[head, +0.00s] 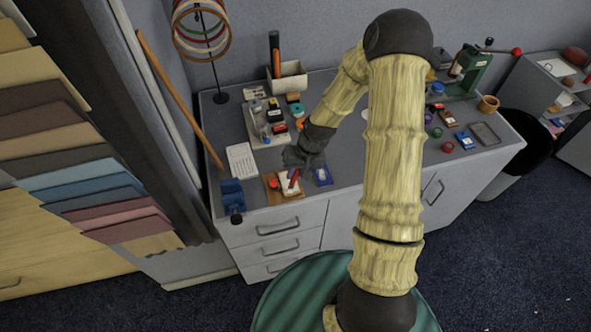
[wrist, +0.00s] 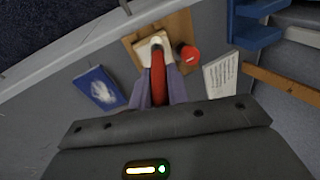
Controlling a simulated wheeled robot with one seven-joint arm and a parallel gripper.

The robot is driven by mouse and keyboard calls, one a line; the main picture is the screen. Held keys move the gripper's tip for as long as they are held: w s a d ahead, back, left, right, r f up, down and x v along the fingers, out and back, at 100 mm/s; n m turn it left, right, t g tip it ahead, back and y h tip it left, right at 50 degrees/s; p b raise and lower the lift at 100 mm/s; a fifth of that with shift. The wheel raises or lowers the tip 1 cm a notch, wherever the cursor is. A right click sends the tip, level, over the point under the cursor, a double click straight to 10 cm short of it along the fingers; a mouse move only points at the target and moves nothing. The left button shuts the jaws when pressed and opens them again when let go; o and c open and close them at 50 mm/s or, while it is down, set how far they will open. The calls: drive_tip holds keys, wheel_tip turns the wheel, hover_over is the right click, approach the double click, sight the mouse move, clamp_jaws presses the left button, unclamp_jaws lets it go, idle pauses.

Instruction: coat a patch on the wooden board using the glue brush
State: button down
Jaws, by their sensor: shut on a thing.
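The wooden board (head: 273,195) lies near the front edge of the table; it also shows at the top of the wrist view (wrist: 178,27). A pale block or pad (wrist: 145,52) lies on it. My gripper (wrist: 160,92) is shut on the red handle of the glue brush (wrist: 158,76). The brush also shows in the head view (head: 294,178), over the board. Its pale head is over the pad, but I cannot tell whether it touches. A red round pot (wrist: 188,53) stands on the board beside the brush.
A blue packet (wrist: 100,88) lies beside the board, and a printed card (head: 241,160) lies on its other side. A blue holder (head: 231,192) stands at the front left corner. A tray of small items (head: 268,122) is behind. A wooden stick (head: 180,100) leans at the left.

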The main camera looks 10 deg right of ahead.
drive_tip(key=shift+s, duration=0.35)
drive_tip(key=shift+s+r, duration=0.2)
drive_tip(key=shift+r, duration=0.1)
drive_tip(key=shift+r+p, duration=0.6)
drive_tip(key=shift+r, duration=0.25)
drive_tip(key=shift+w+r+p, duration=0.15)
drive_tip(key=shift+r+p, duration=0.65)
drive_tip(key=shift+r, duration=0.05)
wheel_tip(320, 180, up, 3)
drive_tip(key=shift+p, duration=1.15)
drive_tip(key=shift+d+r+p, duration=0.1)
drive_tip(key=shift+r+p, duration=0.3)
drive_tip(key=shift+r, duration=0.15)
drive_tip(key=shift+f, duration=0.2)
